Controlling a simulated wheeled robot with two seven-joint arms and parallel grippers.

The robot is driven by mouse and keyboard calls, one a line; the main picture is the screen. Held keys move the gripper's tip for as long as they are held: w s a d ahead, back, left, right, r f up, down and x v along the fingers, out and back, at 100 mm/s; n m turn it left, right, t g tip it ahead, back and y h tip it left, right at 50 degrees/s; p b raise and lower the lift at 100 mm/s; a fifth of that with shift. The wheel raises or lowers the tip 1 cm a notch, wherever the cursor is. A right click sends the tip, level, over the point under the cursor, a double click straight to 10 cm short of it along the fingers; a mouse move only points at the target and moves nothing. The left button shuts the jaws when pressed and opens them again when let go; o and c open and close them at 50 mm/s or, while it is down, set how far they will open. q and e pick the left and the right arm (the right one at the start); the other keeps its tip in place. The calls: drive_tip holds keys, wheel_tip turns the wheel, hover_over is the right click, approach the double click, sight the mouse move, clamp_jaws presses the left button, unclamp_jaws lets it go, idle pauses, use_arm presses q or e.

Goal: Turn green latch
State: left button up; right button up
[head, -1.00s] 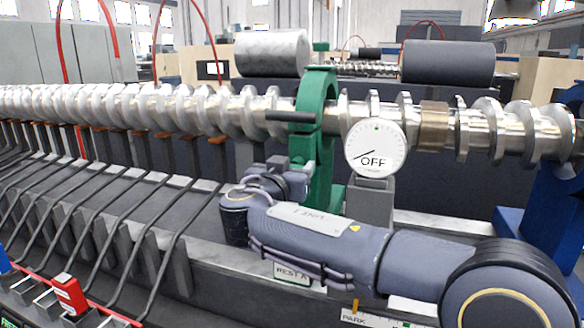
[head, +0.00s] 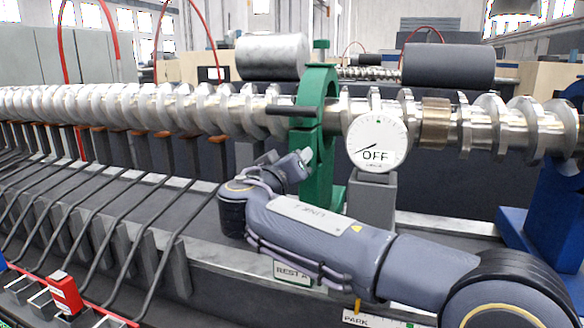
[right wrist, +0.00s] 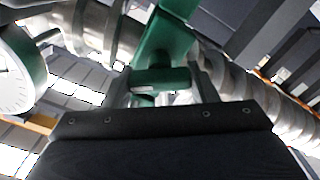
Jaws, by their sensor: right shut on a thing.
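The green ring clamp (head: 318,95) stands upright around the silver shaft, with a dark bar (head: 292,110) sticking out to its left. My right gripper (head: 304,158) is low on the clamp's front left side. In the right wrist view, my right gripper (right wrist: 163,84) has one finger on each side of a short green latch (right wrist: 160,78) and is shut on it. The green clamp body (right wrist: 168,35) rises behind the latch there. In the head view my gripper mostly hides the latch. My left gripper is not in view.
A white round dial (head: 376,141) reading OFF stands close to the right of the clamp. The lobed silver shaft (head: 150,108) runs across behind. Dark bent rods (head: 160,235) fill the left. A blue support (head: 550,205) stands at the right.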

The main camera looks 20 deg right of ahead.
drive_tip(key=n, duration=0.5)
drive_tip(key=shift+a+n, duration=0.1)
drive_tip(key=shift+n, duration=0.2)
drive_tip(key=n+p, duration=0.2)
drive_tip(key=n, duration=0.3)
drive_tip(key=shift+f+n, duration=0.15)
drive_tip(key=shift+n, duration=0.15)
drive_tip(key=o, duration=1)
drive_tip(key=v, duration=0.7)
drive_tip(key=shift+s+a, duration=0.25)
drive_tip(key=shift+s, duration=0.05)
